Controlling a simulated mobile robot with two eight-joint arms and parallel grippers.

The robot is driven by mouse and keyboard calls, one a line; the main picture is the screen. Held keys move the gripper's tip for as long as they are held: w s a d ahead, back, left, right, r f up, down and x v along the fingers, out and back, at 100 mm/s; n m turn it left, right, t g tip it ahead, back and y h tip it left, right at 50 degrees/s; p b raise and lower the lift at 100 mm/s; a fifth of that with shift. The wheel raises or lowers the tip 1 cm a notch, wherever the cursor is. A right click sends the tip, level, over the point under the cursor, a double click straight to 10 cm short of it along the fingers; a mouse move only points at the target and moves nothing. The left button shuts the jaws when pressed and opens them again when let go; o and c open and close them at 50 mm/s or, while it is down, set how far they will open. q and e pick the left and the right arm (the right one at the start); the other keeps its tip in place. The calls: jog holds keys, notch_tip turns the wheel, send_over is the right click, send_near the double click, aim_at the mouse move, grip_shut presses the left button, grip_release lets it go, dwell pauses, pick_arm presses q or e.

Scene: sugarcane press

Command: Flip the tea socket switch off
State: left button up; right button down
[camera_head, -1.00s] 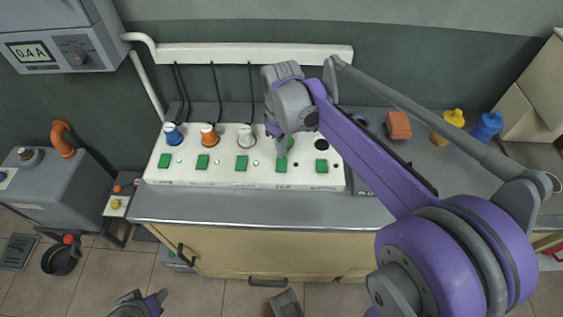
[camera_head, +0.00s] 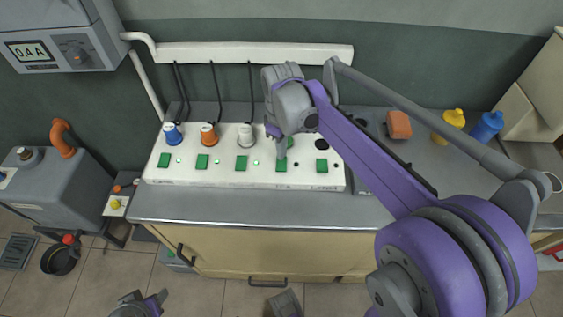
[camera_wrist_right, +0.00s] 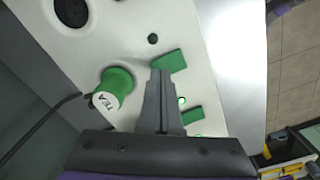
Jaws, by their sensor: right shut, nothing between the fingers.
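A long white socket panel (camera_head: 225,174) lies on the metal counter with a row of green rocker switches. The green plug labelled TEA (camera_wrist_right: 113,86) stands upright in its socket in the right wrist view. The tea switch (camera_wrist_right: 169,60) is the green rocker beside it; in the head view it also shows (camera_head: 281,166). The small indicator (camera_wrist_right: 153,38) near it looks dark. My right gripper (camera_wrist_right: 160,72) is shut and empty, its tips at the near edge of the tea switch. I cannot tell whether they touch.
The neighbouring switch (camera_wrist_right: 193,116) has a lit green indicator (camera_wrist_right: 182,101) close to my fingers. White (camera_head: 245,136), orange (camera_head: 208,136) and blue (camera_head: 172,134) plugs stand further left. The rightmost socket (camera_head: 321,144) is empty. Clear metal counter (camera_head: 260,211) runs in front of the panel.

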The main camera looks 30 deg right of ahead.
jog(key=shift+f+b, duration=0.35)
jog(key=shift+f, duration=0.35)
jog(key=shift+r, duration=0.15)
jog(key=shift+r+p, duration=2.8)
jog(key=shift+r, duration=0.65)
jog(key=s+a+m+t+p, duration=0.2)
jog(key=s+a+m, duration=0.1)
jog(key=s, duration=0.4)
jog(key=s+a+f+m+t+p, duration=0.1)
jog(key=s+a+m+t+p, duration=0.1)
jog(key=s, duration=0.6)
jog(key=shift+s+a+f+m+t+p, duration=0.3)
jog(key=shift+a+m+t+p, duration=0.1)
jog(key=shift+a+t, duration=0.4)
